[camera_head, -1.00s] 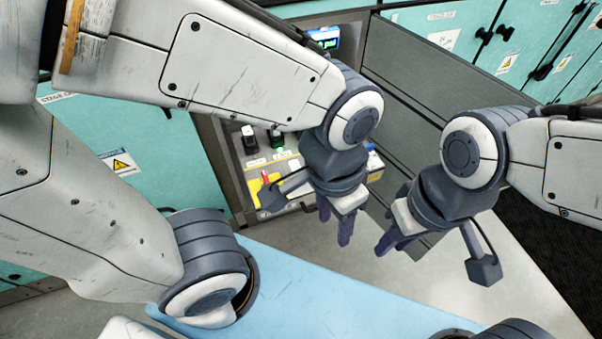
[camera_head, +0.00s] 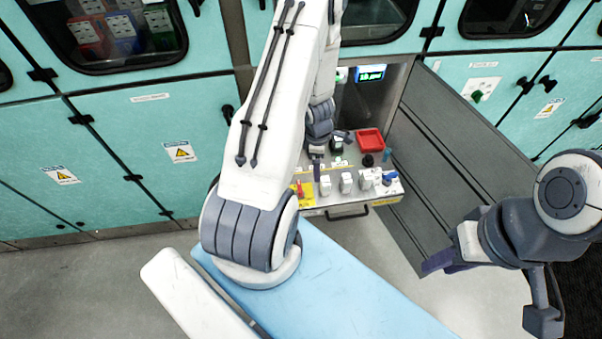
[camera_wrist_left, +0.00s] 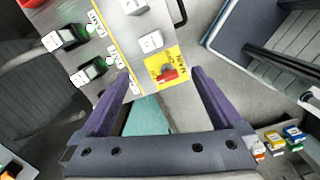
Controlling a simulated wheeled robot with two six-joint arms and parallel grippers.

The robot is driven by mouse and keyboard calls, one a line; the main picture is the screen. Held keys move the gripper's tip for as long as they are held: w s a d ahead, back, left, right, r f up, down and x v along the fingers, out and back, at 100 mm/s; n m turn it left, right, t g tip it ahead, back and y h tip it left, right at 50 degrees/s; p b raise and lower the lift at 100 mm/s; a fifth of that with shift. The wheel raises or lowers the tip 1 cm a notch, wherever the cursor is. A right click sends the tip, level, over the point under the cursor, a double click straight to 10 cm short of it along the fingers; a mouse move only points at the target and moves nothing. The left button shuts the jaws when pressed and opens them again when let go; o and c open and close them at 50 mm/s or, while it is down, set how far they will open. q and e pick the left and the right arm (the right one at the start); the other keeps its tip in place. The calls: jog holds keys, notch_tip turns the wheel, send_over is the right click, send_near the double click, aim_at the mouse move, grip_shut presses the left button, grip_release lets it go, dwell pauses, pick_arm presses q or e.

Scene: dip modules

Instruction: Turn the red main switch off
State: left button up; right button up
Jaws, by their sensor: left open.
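The red main switch (camera_head: 299,189) sits on a yellow plate at the left front of the control panel (camera_head: 345,205). In the left wrist view the switch (camera_wrist_left: 168,74) shows as a red handle on the yellow plate, ahead of and between my fingertips. My left gripper (camera_wrist_left: 161,73) is open, with its two purple fingers apart and nothing between them. In the head view my left gripper (camera_head: 318,170) is above the panel near the switch, partly hidden by its arm. My right gripper (camera_head: 437,263) is off to the right, away from the panel; its finger gap is not clear.
The panel also bears several white-capped switches (camera_head: 346,183), a black knob (camera_head: 368,160) and a red tray (camera_head: 370,138). An open grey door (camera_head: 450,150) stands to the panel's right. Teal cabinets (camera_head: 120,160) line the left. Grey floor (camera_head: 480,300) lies in front.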

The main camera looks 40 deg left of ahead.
pick_arm(q)
jog(key=s+a+f+n, duration=0.3)
jog(key=s+a, duration=0.1)
jog(key=a, duration=0.1)
jog(key=shift+n+g, duration=0.3)
jog(key=f+b, duration=0.6)
jog(key=f, duration=0.1)
jog(key=f+b, duration=0.3)
jog(key=shift+w+d+f+b, duration=0.2)
jog(key=shift+d+b, duration=0.05)
jog(key=shift+b, duration=0.15)
pick_arm(e)
notch_tip(320, 180, down, 9)
jog(key=shift+r, duration=0.15)
pick_arm(q)
jog(key=c, duration=1.4)
